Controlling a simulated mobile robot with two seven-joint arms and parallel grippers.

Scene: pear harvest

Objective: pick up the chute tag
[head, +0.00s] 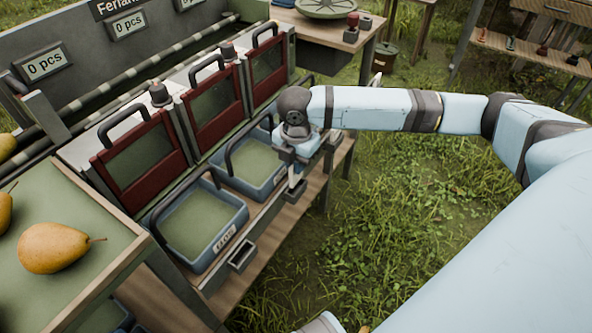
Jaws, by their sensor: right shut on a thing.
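My right gripper (297,181) points down at the front edge of the chute bench, beside the second blue crate (236,184). It is shut on a small pale piece, which appears to be the chute tag (297,171). The jaws and wrist cover most of it, so its face cannot be read. An empty dark tag holder (242,257) sits on the bench's front edge, below the nearer blue crate (200,262).
Red-framed chute gates (138,165) stand behind the crates. Counter signs (43,64) read "0 pcs". Pears (52,248) lie on the green-topped table (98,212) at left. A table with a round scale (325,8) stands behind. Grass right of the bench is open.

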